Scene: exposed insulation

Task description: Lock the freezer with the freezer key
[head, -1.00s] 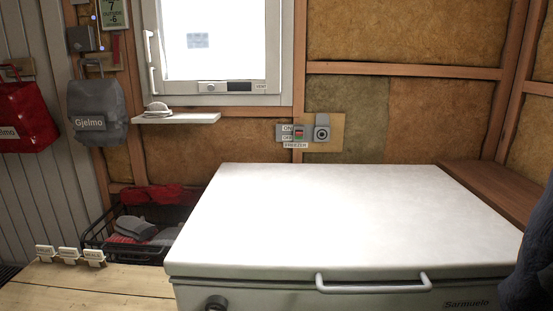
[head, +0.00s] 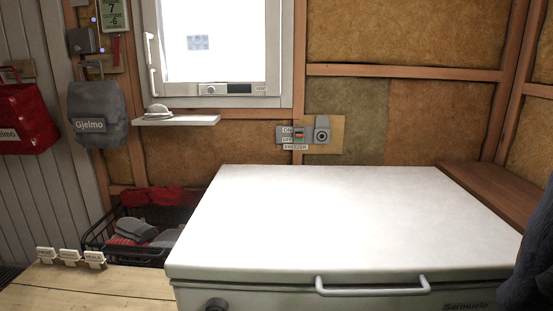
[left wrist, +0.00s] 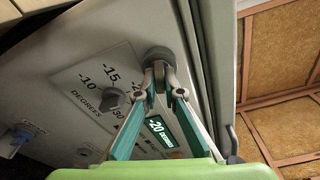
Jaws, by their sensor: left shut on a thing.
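The white chest freezer (head: 340,220) stands with its lid down, a white handle (head: 372,286) along its front edge. A dark round fitting, which looks like its lock (head: 215,304), sticks out from the front at the left. In the left wrist view this round lock (left wrist: 158,56) is just beyond my left gripper (left wrist: 160,72). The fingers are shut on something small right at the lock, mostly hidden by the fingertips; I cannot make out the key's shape. My right gripper is in neither view.
The freezer front has a temperature dial (left wrist: 106,98) and a lit display (left wrist: 160,132) beside the left fingers. A blue fitting (left wrist: 18,142) is at the left. On the wall are a freezer on/off switch (head: 299,134) and a shelf (head: 176,120). A wire basket (head: 100,240) stands left of the freezer.

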